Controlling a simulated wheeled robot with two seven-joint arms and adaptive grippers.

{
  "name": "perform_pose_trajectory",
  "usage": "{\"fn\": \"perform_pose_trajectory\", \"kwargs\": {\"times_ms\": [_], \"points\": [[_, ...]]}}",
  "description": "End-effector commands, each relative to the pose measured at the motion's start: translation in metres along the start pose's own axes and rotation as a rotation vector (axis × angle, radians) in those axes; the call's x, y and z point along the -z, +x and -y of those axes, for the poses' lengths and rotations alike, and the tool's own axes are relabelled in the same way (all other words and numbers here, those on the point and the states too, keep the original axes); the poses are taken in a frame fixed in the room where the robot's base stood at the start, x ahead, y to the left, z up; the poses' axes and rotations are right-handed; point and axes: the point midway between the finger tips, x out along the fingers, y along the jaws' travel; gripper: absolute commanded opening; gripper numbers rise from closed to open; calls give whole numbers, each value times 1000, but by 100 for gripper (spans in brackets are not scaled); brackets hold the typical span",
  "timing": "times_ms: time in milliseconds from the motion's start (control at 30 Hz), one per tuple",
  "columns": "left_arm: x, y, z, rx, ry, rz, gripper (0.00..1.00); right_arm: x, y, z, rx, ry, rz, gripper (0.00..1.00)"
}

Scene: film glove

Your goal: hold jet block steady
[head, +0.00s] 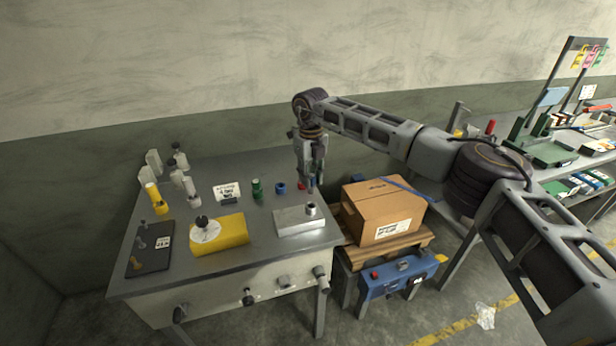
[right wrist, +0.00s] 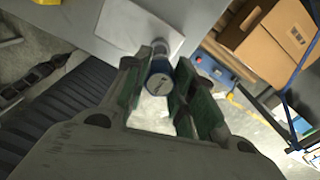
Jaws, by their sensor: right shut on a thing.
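The pale metal block (head: 298,222), which I take to be the jet block, lies flat at the table's right front. A short round fitting (head: 311,208) stands on its top. The block also shows at the top of the right wrist view (right wrist: 128,24). My right gripper (head: 313,186) points down just behind the fitting. In the right wrist view its green-padded fingers (right wrist: 162,88) are shut on a short dark blue cylinder (right wrist: 158,68) with a pale end face. I cannot tell whether the cylinder touches the block. My left gripper is not in view.
On the table (head: 262,262) stand a yellow block with a white disc (head: 220,234), a green bottle (head: 257,189), a blue cylinder (head: 280,188) and a small sign (head: 227,191). A dark board (head: 148,246) lies at left. A cardboard box (head: 378,212) stands close right.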

Motion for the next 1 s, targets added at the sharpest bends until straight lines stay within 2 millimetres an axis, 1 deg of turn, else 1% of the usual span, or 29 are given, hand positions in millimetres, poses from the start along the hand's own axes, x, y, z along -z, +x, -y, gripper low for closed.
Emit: {"fn": "perform_pose_trajectory", "kwargs": {"times_ms": [633,800,1000], "points": [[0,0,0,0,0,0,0,-4,0,-3,0,470,1,2],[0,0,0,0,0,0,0,-4,0,-3,0,546,1,2],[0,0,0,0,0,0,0,-4,0,-3,0,575,1,2]]}}
